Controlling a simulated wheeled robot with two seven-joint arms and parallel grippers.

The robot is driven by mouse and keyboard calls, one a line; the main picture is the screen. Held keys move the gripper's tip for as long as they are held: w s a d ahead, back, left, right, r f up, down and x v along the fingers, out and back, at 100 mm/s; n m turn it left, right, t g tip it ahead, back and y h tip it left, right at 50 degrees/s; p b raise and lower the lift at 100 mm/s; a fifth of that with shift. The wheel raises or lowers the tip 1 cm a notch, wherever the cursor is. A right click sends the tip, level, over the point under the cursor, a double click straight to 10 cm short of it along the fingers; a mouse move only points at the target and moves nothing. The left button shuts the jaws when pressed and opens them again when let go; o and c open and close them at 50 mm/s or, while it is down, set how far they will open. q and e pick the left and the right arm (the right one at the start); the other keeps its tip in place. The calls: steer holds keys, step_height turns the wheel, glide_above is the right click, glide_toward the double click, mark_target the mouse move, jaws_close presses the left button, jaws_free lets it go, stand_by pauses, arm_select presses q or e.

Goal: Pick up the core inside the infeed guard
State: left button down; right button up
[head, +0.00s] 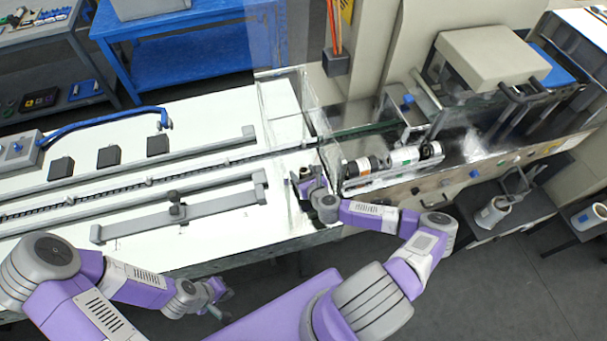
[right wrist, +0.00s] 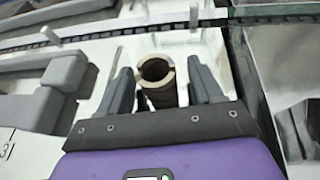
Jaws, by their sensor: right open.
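The core (right wrist: 157,92) is a short brown-grey hollow tube on the white bed in the right wrist view, its open end towards the camera. My right gripper (right wrist: 161,82) is open, with one dark finger on each side of the core and visible gaps between. In the head view my right gripper (head: 309,186) reaches in beside the clear infeed guard (head: 284,103); the core is mostly hidden there by the hand. My left gripper (head: 218,295) hangs low in front of the bed, away from the core; its fingers are too small to judge.
A slotted conveyor track (head: 150,180) runs along the white bed, with a grey side rail (head: 185,207) in front of it. Black and white rolls (head: 405,157) lie in the machine to the right. Another roll (head: 492,213) is on a dark stand at the right.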

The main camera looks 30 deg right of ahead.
steer(key=c, duration=1)
